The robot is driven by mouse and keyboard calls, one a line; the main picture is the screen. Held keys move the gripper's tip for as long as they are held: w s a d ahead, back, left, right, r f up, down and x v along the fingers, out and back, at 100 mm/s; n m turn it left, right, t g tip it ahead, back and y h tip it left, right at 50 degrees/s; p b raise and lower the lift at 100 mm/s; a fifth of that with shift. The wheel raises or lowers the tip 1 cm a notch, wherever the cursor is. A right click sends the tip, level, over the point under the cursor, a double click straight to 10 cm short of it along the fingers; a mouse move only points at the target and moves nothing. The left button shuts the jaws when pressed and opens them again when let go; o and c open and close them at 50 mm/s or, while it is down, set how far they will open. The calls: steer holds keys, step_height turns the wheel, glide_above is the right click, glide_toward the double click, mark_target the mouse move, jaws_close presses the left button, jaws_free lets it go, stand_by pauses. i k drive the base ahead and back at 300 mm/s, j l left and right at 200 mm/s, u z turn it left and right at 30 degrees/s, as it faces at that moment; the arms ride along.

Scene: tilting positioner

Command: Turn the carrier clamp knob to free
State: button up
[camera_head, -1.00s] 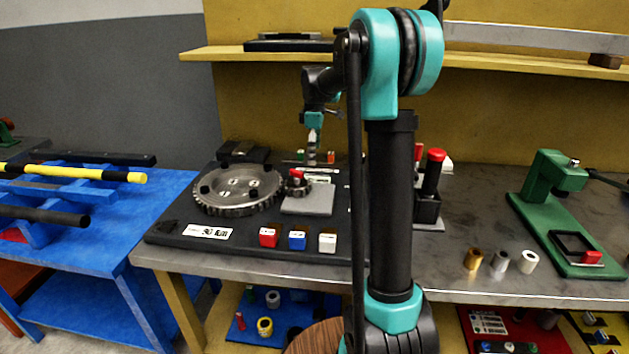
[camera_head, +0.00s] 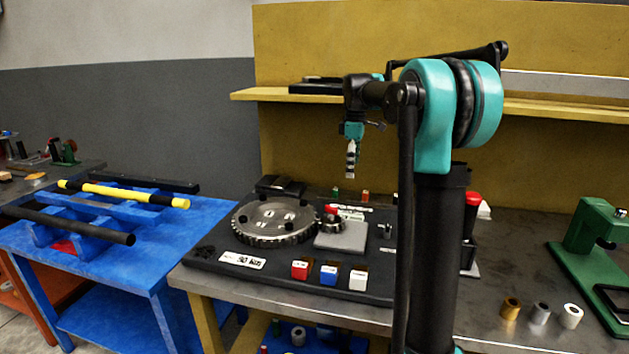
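The tilting positioner's dark base plate (camera_head: 205,261) lies on the metal bench. A large toothed gear disc (camera_head: 273,222) sits on its left part. A small dark geared knob with a red top (camera_head: 333,219) stands to the right of the disc, beside a light grey block (camera_head: 341,237); I cannot tell whether this is the carrier clamp knob. My gripper (camera_head: 350,173) hangs above and slightly right of this small knob, pointing down and apart from everything. It is too small to tell whether its fingers are open or shut. My arm hides the right part of the plate.
A shelf (camera_head: 265,95) runs behind. A blue rack table (camera_head: 110,245) stands left. A green press (camera_head: 597,240) and three small cylinders (camera_head: 541,314) are at right.

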mark_target(387, 235)
steer(key=k, duration=0.9)
